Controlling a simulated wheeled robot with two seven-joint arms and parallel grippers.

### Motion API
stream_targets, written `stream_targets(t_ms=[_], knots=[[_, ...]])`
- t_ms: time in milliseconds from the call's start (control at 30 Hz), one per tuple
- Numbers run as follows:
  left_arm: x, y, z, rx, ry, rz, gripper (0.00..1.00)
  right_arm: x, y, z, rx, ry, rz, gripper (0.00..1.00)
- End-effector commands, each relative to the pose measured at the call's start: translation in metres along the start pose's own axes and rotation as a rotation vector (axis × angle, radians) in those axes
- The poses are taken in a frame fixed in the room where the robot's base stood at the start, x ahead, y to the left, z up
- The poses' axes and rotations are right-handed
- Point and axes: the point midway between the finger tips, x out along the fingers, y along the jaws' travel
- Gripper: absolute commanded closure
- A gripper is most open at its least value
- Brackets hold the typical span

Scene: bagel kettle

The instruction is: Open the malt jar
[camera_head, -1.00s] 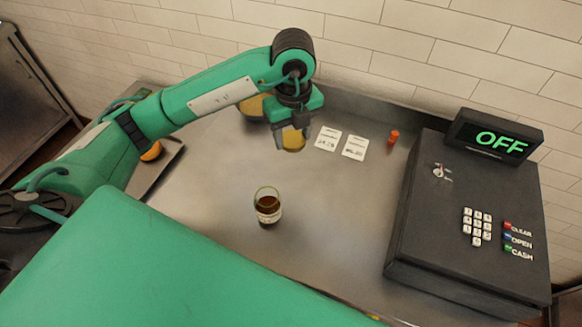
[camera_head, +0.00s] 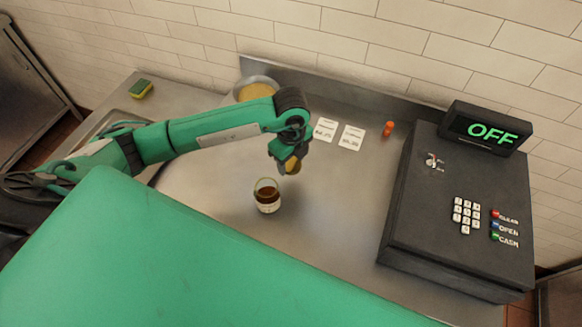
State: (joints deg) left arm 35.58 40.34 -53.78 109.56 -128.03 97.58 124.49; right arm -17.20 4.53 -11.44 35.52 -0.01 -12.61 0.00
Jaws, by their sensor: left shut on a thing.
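The malt jar (camera_head: 267,197) is a small glass jar with dark brown contents and a pale label. It stands upright on the steel counter, and its top looks open. My left gripper (camera_head: 287,160) is behind and slightly right of the jar, above the counter. It is shut on a round golden lid (camera_head: 292,166), which is apart from the jar and partly hidden by the fingers. My right gripper is not in view.
A black cash register (camera_head: 455,210) stands on the right. A metal bowl (camera_head: 257,84) with yellow contents and a sponge (camera_head: 141,89) are behind my left arm. The counter (camera_head: 335,215) right of the jar is clear.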

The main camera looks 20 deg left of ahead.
Motion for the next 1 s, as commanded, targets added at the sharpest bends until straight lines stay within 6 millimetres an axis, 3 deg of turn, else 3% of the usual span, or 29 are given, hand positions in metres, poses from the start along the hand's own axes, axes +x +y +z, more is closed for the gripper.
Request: stream_targets(t_ms=[500,900,933,1000], knots=[[0.058,0.000,-0.001,0.001,0.001,0.001,0.77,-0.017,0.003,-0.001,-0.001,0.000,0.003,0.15],[0.065,0.000,0.000,0.001,0.001,-0.001,0.77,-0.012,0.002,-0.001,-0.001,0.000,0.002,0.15],[0.063,0.000,0.000,0.001,0.001,-0.001,0.44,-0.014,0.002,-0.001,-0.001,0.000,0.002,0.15],[0.063,0.000,0.000,0.001,0.001,-0.001,0.30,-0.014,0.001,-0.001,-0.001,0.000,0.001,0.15]])
